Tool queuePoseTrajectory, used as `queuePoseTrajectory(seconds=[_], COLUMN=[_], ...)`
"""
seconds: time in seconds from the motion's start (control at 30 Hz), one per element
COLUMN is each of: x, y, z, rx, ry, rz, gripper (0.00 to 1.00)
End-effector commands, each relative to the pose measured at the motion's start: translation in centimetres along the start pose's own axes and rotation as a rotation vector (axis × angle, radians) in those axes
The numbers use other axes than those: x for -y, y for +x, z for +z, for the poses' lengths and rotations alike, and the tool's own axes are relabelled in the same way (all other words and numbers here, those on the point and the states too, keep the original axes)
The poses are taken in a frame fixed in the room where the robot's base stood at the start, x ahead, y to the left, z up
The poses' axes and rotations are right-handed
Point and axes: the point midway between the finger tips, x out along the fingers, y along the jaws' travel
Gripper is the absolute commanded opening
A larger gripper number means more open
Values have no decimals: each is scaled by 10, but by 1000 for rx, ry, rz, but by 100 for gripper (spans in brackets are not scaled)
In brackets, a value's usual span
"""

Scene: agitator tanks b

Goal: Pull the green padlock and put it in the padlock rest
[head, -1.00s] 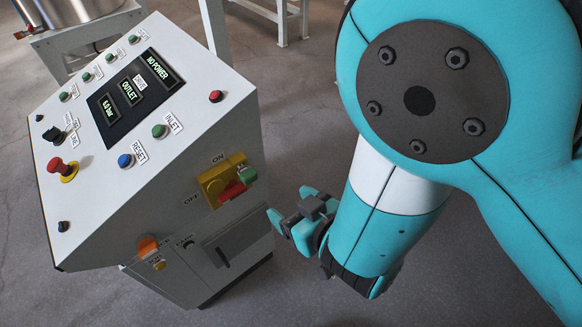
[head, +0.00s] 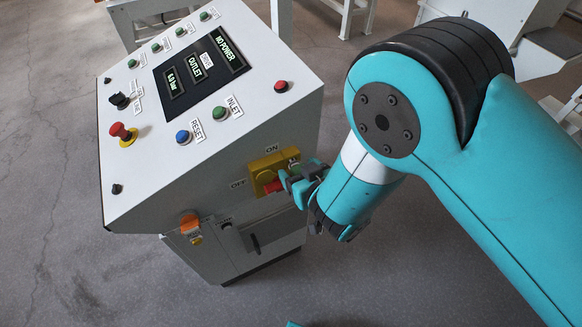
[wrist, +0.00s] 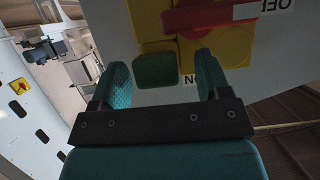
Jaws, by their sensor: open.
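The green padlock (head: 294,154) hangs at the right of the yellow switch plate (head: 262,170) on the console's side, beside the red switch handle (head: 274,187). In the wrist view the padlock (wrist: 155,70) shows as a dark green block between the two fingertips, with gaps on both sides. My gripper (head: 298,175) is open around or just short of it; the exact depth is unclear. It also shows in the wrist view (wrist: 163,78). The padlock's shackle is not clear. I cannot tell for sure which part is the padlock rest.
The console (head: 160,185) has an orange round part (head: 189,222) low on its front, and a dark handle (head: 254,243) on a panel right of it. A red emergency button (head: 122,132) sticks up from the sloped top.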

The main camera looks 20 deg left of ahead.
Motion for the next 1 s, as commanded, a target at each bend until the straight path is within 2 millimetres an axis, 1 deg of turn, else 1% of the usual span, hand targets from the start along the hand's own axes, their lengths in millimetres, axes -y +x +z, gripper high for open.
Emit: queuePoseTrajectory(seconds=[0.33, 0.37, 0.4, 0.47, 0.5, 0.57, 0.6, 0.63, 0.67, 0.7, 0.77, 0.8, 1.0], x=[-6, -6, -6, -5, -5, -5, -5, -5, -4, -4, -4, -4, -3], y=[2, 2, 2, 2, 2, 2, 2, 2, 2, 2, 2, 2, 2], z=[1, 1, 1, 1, 1, 1, 1, 1, 0, 0, 0, 0, 1], rx=[0, 0, 0, 0, 0, 0, 0, 0, -1, -1, -1, -1, -1], ry=[4, 4, 4, 4, 4, 4, 4, 4, 3, 3, 3, 3, 3], rz=[11, 11, 11, 10, 10, 9, 9, 9, 9, 8, 8, 8, 6], gripper=[70, 66, 56, 43, 33, 20, 15, 15, 33, 24, 10, 1, 0])
